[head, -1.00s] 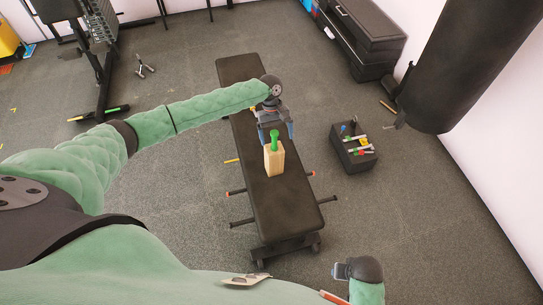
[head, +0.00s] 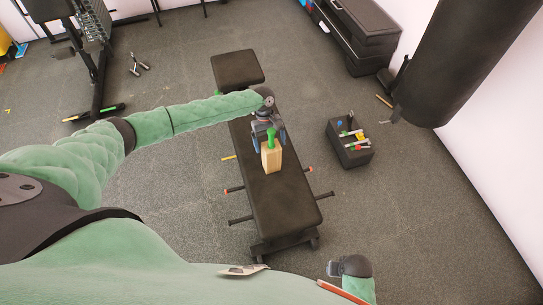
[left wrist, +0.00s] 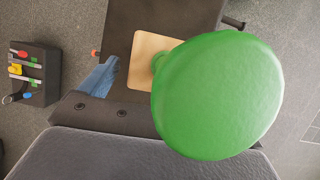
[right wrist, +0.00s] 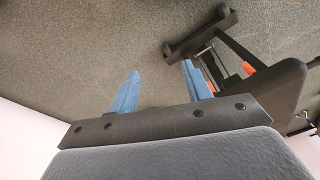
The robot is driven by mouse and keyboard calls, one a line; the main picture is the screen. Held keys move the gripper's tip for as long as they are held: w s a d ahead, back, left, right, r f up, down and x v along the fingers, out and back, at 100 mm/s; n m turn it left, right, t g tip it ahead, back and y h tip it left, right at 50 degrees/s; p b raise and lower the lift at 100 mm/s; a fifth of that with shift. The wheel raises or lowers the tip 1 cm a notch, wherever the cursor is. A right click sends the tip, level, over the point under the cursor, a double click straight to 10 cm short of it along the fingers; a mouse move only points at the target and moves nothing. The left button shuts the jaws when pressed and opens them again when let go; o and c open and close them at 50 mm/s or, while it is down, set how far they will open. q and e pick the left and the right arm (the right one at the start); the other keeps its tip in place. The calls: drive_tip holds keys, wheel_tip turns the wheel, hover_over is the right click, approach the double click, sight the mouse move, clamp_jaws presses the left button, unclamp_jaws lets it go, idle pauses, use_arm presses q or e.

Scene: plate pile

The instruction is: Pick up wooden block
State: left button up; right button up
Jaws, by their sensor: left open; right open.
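The wooden block (head: 271,159) stands upright on the black padded bench, with a green round-topped piece (head: 270,138) on its top. In the left wrist view the green top (left wrist: 215,95) is large and close to the camera, covering part of the block's pale top face (left wrist: 147,62). My left gripper (head: 268,143) is open just behind the block, its blue fingers toward the block's sides. One finger (left wrist: 97,80) shows left of the block; the other is hidden by the green top. My right gripper (right wrist: 160,85) is open and empty, away from the block.
The bench (head: 285,205) has short bars sticking out from its sides. A dark box (head: 350,153) with coloured tools stands on the floor to its right. A punching bag (head: 465,60) hangs at upper right. The floor between bench and box is clear.

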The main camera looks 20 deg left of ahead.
use_arm(q)
drive_tip(key=shift+s+d+f, duration=0.1)
drive_tip(key=shift+f, duration=0.45)
drive_tip(key=shift+c, duration=0.2)
drive_tip(key=shift+r, duration=0.1)
drive_tip(key=c, duration=1.7)
